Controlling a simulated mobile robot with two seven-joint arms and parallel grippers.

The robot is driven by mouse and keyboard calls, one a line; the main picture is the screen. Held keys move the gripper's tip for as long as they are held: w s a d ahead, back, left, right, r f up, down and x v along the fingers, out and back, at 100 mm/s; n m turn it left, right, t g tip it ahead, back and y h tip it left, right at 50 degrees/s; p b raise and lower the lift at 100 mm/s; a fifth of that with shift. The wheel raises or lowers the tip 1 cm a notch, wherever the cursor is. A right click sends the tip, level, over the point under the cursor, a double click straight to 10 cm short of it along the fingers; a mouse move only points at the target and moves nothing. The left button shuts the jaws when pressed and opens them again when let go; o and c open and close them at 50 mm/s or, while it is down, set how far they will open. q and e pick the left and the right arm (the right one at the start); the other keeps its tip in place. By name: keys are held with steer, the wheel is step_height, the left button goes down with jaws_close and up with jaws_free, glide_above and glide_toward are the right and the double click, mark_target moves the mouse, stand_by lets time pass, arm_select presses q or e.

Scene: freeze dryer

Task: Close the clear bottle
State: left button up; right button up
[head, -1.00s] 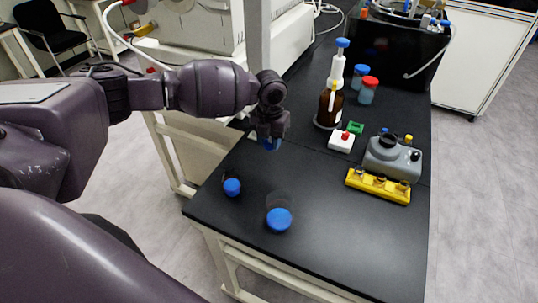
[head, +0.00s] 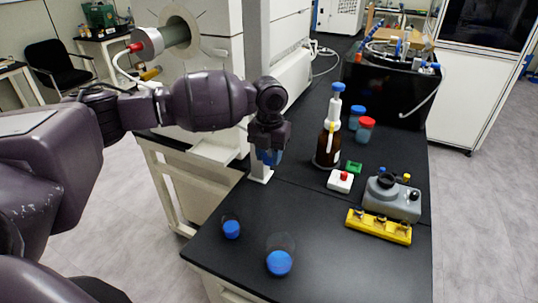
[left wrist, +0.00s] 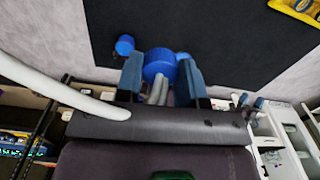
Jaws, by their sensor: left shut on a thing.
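My left gripper (head: 269,157) is at the left of the bench in the head view, in front of the grey post. Two more blue things show beyond the fingers in the left wrist view. My right gripper is out of view.
A yellow rack (head: 378,226), a grey device (head: 392,198) and a white box with a red knob (head: 340,181) stand at the right. A brown bottle (head: 328,146) and red- and blue-capped bottles stand behind. Bench around the clear containers is free.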

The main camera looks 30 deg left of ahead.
arm_select(q)
steer(key=shift+s+d, duration=0.1)
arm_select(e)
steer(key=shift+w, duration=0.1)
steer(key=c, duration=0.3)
arm_select(q)
steer(key=s+d+f+n, duration=0.1)
steer(key=s+d+n, duration=0.3)
steer(key=n, duration=1.3)
steer(key=s+d+f+n, duration=0.1)
steer(key=s+d+n, duration=0.3)
steer(key=n, duration=1.3)
steer(key=shift+s+f+n, duration=0.2)
steer(key=shift+s+n, duration=0.2)
steer(key=shift+s, duration=1.2)
steer(key=shift+d, duration=0.1)
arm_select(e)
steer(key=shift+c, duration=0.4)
